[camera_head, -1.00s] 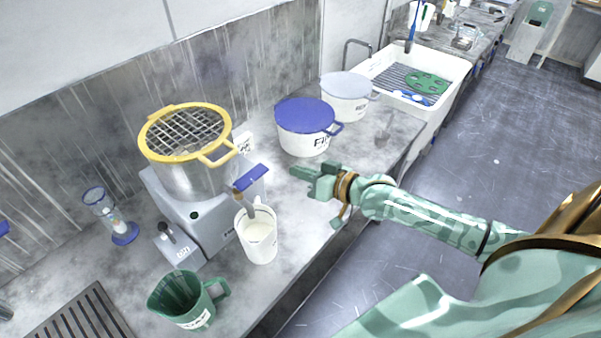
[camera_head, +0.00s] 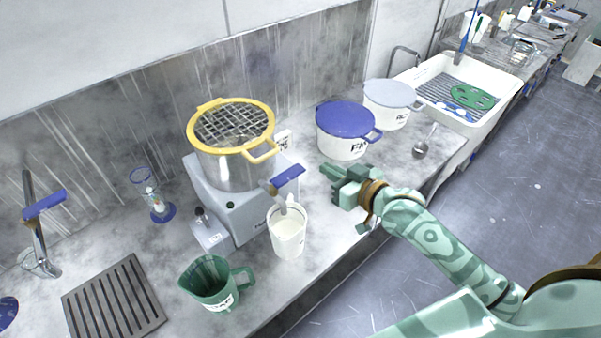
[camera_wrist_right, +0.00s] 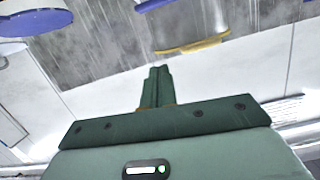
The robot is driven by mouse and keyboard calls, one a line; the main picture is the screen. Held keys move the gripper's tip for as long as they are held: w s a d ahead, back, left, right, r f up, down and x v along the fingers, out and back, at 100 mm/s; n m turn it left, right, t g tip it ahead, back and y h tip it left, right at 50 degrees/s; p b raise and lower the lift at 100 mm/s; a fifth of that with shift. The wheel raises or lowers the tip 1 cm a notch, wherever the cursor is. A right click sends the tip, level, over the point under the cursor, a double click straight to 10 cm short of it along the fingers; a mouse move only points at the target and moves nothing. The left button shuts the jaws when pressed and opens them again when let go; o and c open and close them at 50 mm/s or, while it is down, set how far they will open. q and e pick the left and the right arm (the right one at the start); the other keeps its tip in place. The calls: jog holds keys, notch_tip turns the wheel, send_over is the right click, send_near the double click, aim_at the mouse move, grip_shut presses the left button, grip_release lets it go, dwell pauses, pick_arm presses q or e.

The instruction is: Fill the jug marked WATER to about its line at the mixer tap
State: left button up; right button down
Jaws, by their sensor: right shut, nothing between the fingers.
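A green jug (camera_head: 207,281) with a white label stands upright on the counter; its print is too small to read surely. Its open top shows no clear water level. A tap (camera_head: 36,232) with a blue lever stands at the far left, behind a dark slotted drain grate (camera_head: 112,300). The jug is right of the grate, apart from the tap. My right gripper (camera_head: 326,170) is shut and empty in front of the blue-lidded tub, well right of the jug. It also shows shut in the right wrist view (camera_wrist_right: 157,72). My left gripper is out of view.
A grey machine (camera_head: 232,213) with a yellow-rimmed strainer stands behind a white jug (camera_head: 288,232) holding pale liquid. A blue-lidded tub (camera_head: 342,145), a grey-lidded tub (camera_head: 388,115), a metal scoop (camera_head: 421,148) and a white sink (camera_head: 497,106) lie to the right.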

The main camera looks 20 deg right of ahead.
jog(key=shift+d+f+n, duration=0.25)
jog(key=shift+f+n, duration=0.15)
jog(key=shift+n, duration=0.1)
jog(key=shift+w, duration=0.1)
send_over(303, 168)
jog(key=s, duration=0.2)
notch_tip(303, 168, down, 2)
jog(key=shift+a+f+b, duration=0.15)
jog(key=shift+f+b, duration=0.15)
jog(key=shift+f, duration=0.8)
jog(key=shift+a+f+b, duration=0.15)
jog(key=shift+f+b, duration=0.15)
jog(key=shift+f, duration=0.75)
